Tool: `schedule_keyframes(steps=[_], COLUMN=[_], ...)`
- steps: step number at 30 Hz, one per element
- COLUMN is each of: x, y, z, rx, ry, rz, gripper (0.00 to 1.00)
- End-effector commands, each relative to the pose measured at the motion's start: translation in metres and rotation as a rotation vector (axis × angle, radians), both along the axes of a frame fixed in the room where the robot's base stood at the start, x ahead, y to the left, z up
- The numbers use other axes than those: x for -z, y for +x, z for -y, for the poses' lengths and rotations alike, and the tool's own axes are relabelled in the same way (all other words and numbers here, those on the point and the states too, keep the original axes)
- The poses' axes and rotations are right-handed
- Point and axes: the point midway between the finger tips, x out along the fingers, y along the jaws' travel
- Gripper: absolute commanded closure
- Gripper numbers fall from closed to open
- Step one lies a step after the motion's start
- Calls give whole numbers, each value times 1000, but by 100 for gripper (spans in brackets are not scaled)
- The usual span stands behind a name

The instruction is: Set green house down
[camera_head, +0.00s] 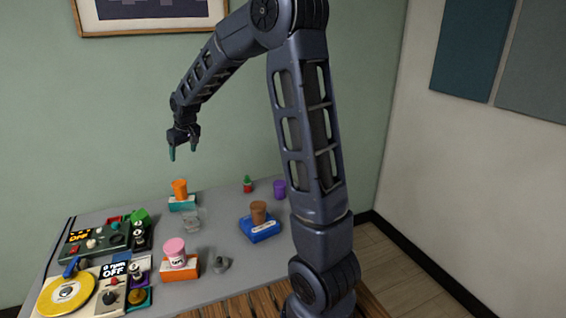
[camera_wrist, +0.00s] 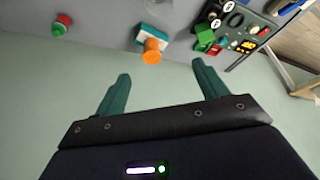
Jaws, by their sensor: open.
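The green block (camera_head: 140,216), which looks like the green house, rests at the back left of the grey table beside the dark control panel. It also shows at the upper right of the wrist view (camera_wrist: 204,37), with a red piece next to it; whether they touch is unclear. My gripper (camera_head: 183,151) is raised above the back of the table, near the green wall. Its teal fingers are spread apart with nothing between them in the wrist view (camera_wrist: 160,78). The green block is apart from the fingers.
An orange cup (camera_head: 180,188) stands on a teal-and-white block near the back edge. A pink-topped cup (camera_head: 175,251), a brown cup (camera_head: 258,212), a purple cup (camera_head: 279,188) and a small red-and-green object (camera_head: 248,184) stand around the table. A yellow disc (camera_head: 67,293) is front left.

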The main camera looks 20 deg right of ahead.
Motion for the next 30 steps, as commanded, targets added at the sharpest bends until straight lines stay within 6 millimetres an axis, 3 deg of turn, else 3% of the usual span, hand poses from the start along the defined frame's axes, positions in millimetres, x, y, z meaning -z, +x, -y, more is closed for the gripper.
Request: schedule_keyframes(steps=[1,6,15,23,30], x=[-14,-45,-81,-93,-88], y=[-12,-53,-136,-215,-289], z=[16,65,140,192,227], rx=[22,94,223,335,435], ry=[0,-3,-1,9,24], rz=[6,9,12,11,9], gripper=[28,28,28,28,28])
